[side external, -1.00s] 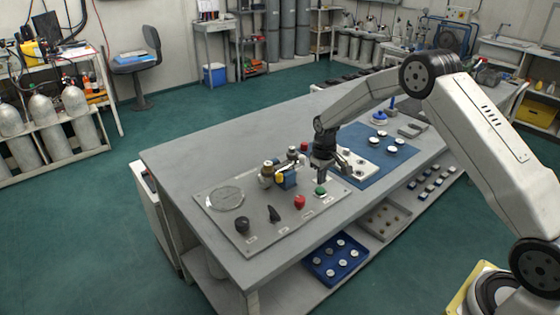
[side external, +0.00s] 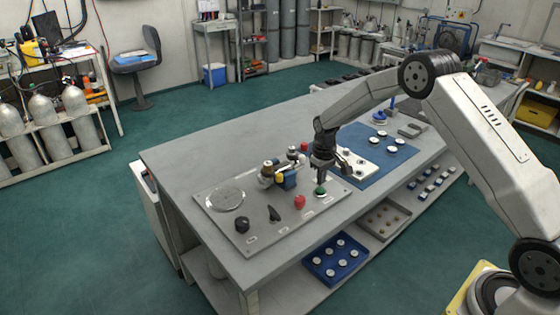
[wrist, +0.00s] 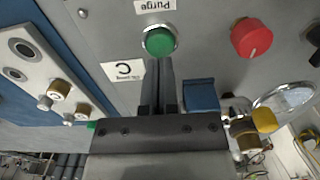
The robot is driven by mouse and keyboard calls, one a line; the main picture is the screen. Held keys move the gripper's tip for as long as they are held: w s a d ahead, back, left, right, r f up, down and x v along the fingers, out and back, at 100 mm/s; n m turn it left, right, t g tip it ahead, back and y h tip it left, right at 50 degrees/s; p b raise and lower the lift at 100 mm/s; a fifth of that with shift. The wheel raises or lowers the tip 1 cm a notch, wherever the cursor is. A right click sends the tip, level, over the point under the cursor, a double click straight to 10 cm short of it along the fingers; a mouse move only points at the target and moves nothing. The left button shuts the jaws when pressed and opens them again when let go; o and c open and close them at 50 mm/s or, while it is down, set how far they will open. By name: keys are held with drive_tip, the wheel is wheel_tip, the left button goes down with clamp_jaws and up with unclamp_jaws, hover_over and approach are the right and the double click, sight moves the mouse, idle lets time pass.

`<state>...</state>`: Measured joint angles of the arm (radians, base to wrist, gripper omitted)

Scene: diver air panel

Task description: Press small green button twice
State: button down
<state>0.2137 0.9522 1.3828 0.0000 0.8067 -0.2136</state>
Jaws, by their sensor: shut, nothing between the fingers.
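The small green button (side external: 320,191) is a round cap on the grey panel, near its right corner. It also shows in the wrist view (wrist: 160,40), by a label reading "Purge" upside down. My gripper (side external: 320,183) points down at it from above, its fingers shut and empty. In the wrist view the fingertips (wrist: 161,64) reach the lower edge of the button and overlap it slightly. I cannot tell whether they touch it or whether it is pressed in.
A red knob (side external: 300,201) and a black pointer knob (side external: 273,214) sit left of the button on the panel. A blue block (side external: 287,180) with brass fittings stands behind. A white plate (side external: 358,166) with fittings lies right. The front-left tabletop is clear.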

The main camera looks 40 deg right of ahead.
sight(320, 189)
drive_tip(key=shift+f, duration=1.4)
idle(0.7)
drive_tip(key=shift+r, duration=3.55)
drive_tip(key=shift+r, duration=0.1)
wheel_tip(320, 189, up, 2)
drive_tip(key=shift+r, duration=0.1)
drive_tip(key=shift+f, duration=0.25)
drive_tip(key=shift+f, duration=3.1)
